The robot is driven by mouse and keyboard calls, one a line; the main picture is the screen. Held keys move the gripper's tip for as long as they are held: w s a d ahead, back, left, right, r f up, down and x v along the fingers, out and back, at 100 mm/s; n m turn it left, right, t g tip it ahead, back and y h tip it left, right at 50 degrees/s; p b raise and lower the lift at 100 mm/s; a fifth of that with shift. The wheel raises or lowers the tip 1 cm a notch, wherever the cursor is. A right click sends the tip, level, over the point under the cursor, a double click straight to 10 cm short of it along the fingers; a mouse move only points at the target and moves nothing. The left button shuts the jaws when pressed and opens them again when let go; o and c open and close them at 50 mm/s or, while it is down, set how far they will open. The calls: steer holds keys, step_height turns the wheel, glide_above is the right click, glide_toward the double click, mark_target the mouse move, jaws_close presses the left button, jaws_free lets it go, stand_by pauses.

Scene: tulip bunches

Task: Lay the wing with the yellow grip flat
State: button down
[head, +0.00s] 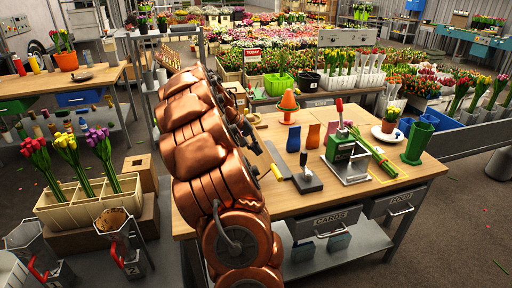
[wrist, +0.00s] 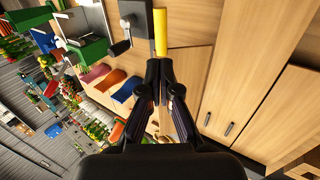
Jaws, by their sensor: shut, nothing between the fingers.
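My gripper (wrist: 160,62) is shut and empty, pointing at the yellow grip. Whether the fingertips touch it I cannot tell. In the head view my copper arm hides the bench's left end and most of my gripper (head: 250,140).
A dark block with a lever (head: 307,178) stands right beside the grey piece. A green press with a red lever (head: 345,155), a green cup (head: 418,142) and an orange cone (head: 289,105) also stand on the bench (head: 300,213). The bench's front strip is clear.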

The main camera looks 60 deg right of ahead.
mark_target(276, 172)
steer(key=p+x, duration=0.3)
steer(key=x, duration=0.8)
steer(key=shift+p, duration=0.4)
steer(key=shift+f, duration=0.1)
